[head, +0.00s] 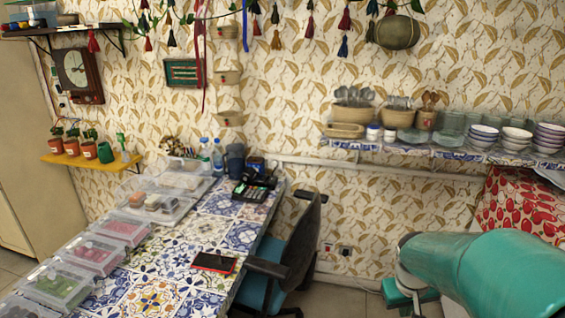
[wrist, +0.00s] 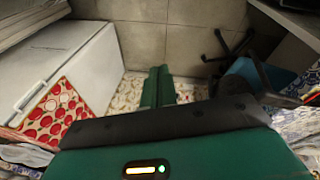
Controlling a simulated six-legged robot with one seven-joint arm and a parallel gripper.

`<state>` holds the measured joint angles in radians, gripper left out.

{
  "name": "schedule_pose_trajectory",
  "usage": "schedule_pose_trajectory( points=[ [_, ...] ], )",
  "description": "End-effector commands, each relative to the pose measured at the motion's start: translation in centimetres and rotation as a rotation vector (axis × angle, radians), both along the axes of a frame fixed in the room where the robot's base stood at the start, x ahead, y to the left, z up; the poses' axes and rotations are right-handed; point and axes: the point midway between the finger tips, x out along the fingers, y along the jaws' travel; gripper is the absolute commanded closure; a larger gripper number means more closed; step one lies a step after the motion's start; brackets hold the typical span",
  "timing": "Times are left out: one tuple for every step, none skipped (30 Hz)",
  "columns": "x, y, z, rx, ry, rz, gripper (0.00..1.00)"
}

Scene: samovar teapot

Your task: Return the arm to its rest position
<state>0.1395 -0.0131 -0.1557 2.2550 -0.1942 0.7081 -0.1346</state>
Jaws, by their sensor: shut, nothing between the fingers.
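My arm shows in green at the lower right of the head view. In the wrist view my gripper (wrist: 160,72) has its two green fingers together with nothing between them. The fingertips point at the patterned wall and tiled floor and appear to touch nothing. In the head view I cannot clearly make out the fingertips.
A tiled table (head: 155,268) with clear boxes and a red-edged phone (head: 214,262) stands left. An office chair (head: 292,258) is beside it. A shelf (head: 400,148) with bowls and a red patterned cloth (head: 520,205) are right. A white cabinet (wrist: 62,62) is near the gripper.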

Motion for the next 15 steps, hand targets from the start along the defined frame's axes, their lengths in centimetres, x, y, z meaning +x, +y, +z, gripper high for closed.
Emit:
schedule_pose_trajectory(
  points=[
    [-0.5, 1.3, 1.7, 0.01, -0.037, 0.004, 1.0],
    [-0.9, 2.1, 2.5, 0.019, -0.053, 0.005, 1.0],
    [-1.4, 3.1, 3.6, 0.028, -0.073, 0.008, 1.0],
    [-1.8, 3.8, 4.3, 0.036, -0.09, 0.011, 1.0],
    [-2.2, 4.5, 5.0, 0.043, -0.104, 0.012, 1.0],
    [-2.9, 5.5, 6.0, 0.054, -0.126, 0.015, 1.0],
    [-3.4, 6.2, 6.6, 0.06, -0.142, 0.018, 1.0],
    [-3.9, 6.9, 7.3, 0.069, -0.156, 0.022, 1.0],
    [-4.6, 7.7, 8.1, 0.079, -0.176, 0.025, 1.0],
    [-5.2, 8.4, 8.6, 0.085, -0.189, 0.028, 1.0],
    [-5.7, 9.0, 9.2, 0.093, -0.205, 0.031, 1.0],
    [-6.5, 9.9, 9.9, 0.103, -0.224, 0.036, 1.0],
    [-7.2, 10.5, 10.3, 0.11, -0.237, 0.04, 1.0],
    [-7.8, 11.0, 10.8, 0.117, -0.253, 0.045, 1.0],
    [-8.6, 11.8, 11.3, 0.127, -0.269, 0.048, 1.0]
  ],
)
